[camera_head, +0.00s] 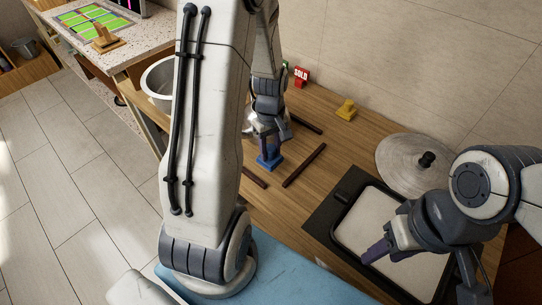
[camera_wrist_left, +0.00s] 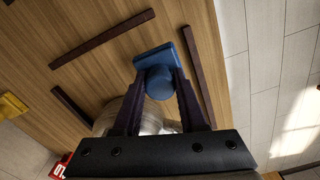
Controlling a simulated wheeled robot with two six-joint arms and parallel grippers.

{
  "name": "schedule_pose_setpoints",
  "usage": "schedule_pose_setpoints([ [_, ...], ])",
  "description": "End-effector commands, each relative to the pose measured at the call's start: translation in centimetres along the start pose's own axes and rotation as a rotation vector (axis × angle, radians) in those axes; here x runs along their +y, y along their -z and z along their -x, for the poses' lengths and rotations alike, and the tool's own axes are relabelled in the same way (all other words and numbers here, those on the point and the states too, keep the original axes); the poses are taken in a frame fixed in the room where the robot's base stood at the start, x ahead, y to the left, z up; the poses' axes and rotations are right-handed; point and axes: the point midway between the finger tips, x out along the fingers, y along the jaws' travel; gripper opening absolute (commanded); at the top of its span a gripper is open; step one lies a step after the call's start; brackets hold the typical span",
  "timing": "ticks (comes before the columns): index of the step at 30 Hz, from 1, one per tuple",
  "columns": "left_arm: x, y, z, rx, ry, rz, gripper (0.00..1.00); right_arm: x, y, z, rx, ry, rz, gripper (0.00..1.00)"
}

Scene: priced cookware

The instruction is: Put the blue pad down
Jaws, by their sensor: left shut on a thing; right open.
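The blue pad (camera_head: 268,158), a small blue block with a round knob, is at the wooden counter (camera_head: 325,185) among dark brown strips. My left gripper (camera_head: 266,140) is shut on its knob from above. In the left wrist view the pad (camera_wrist_left: 153,56) shows between the two fingertips (camera_wrist_left: 158,82), its flat plate beyond them. I cannot tell whether its underside touches the wood. My right gripper (camera_head: 378,252) is open and empty, over the black-rimmed tray (camera_head: 345,222) at the right.
Dark strips (camera_head: 304,165) (camera_wrist_left: 101,38) lie around the pad. A yellow block (camera_head: 346,110), a red SOLD sign (camera_head: 301,75) and a round metal lid (camera_head: 405,160) stand farther back. A metal pot (camera_head: 158,82) is left of my left arm. Bare wood lies between the strips and the tray.

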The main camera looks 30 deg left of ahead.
Motion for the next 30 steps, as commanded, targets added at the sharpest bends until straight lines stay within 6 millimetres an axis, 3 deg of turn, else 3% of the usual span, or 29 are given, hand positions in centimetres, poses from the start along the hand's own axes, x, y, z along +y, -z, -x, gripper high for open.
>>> schedule_pose_setpoints([
  [5, 0.5, 0.6, -1.0, -0.001, 0.001, 0.000, 0.00, 0.0, 0.0, 0.1, 0.000, 0.000, 0.000, 0.50],
  [12, 0.4, 0.5, -4.2, -0.002, 0.002, -0.001, 0.00, 0.0, 0.0, 0.3, 0.000, 0.000, 0.000, 0.50],
  [25, 0.5, 0.6, -5.0, 0.000, 0.000, -0.001, 0.00, 0.0, 0.0, 0.0, 0.000, 0.000, 0.000, 0.50],
  [26, 0.5, 0.6, -4.9, 0.001, -0.001, -0.001, 0.49, 0.0, 0.0, 0.1, 0.000, 0.000, 0.000, 0.50],
  [27, 0.5, 0.6, -4.8, 0.001, -0.001, -0.001, 0.64, 0.0, 0.0, 0.1, 0.000, 0.000, 0.000, 0.50],
  [28, 0.5, 0.6, -4.8, 0.001, -0.001, -0.001, 0.71, 0.0, 0.0, 0.1, 0.000, 0.000, 0.000, 0.50],
  [30, 0.5, 0.6, -4.8, 0.000, 0.000, -0.001, 0.71, 0.0, 0.0, 0.1, 0.000, 0.000, 0.000, 0.50],
])
